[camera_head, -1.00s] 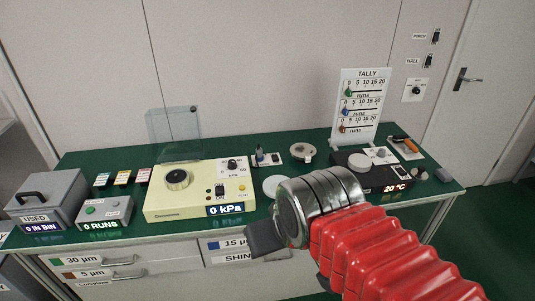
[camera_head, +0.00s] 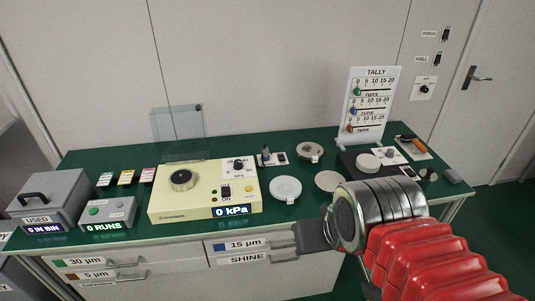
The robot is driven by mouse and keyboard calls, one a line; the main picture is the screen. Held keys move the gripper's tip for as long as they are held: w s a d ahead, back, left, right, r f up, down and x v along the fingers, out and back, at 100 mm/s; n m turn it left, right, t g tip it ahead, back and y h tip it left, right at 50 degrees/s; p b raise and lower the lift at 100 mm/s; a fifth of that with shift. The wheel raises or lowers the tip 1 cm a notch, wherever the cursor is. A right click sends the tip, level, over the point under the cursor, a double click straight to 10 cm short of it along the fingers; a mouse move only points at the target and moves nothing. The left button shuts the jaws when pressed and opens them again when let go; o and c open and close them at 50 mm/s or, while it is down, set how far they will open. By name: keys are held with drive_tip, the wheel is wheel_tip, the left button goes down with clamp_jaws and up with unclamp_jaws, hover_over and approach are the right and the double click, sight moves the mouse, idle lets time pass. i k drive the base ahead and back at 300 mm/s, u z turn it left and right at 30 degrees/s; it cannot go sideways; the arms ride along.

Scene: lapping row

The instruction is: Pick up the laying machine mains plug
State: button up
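I cannot make out a mains plug for certain. A small grey block (camera_head: 453,176) lies at the right end of the green bench, and small dark pieces (camera_head: 428,174) sit left of it; they are too small to name. A cream machine (camera_head: 205,190) reading 0 kPa stands at the bench's middle left. A dark machine (camera_head: 372,162) stands at the right, partly hidden by my arm. My gripper (camera_head: 312,236) is dark and points left in front of the bench's front edge, apart from these things. Whether its fingers are open or shut does not show.
A white dish (camera_head: 286,188) and a grey disc (camera_head: 329,181) lie behind my gripper. The tally board (camera_head: 370,105) stands at the back right. A grey used bin (camera_head: 47,198) and a runs counter (camera_head: 107,212) stand left. Drawers (camera_head: 249,258) are below.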

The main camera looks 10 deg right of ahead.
sight(265, 150)
drive_tip(key=i, duration=1)
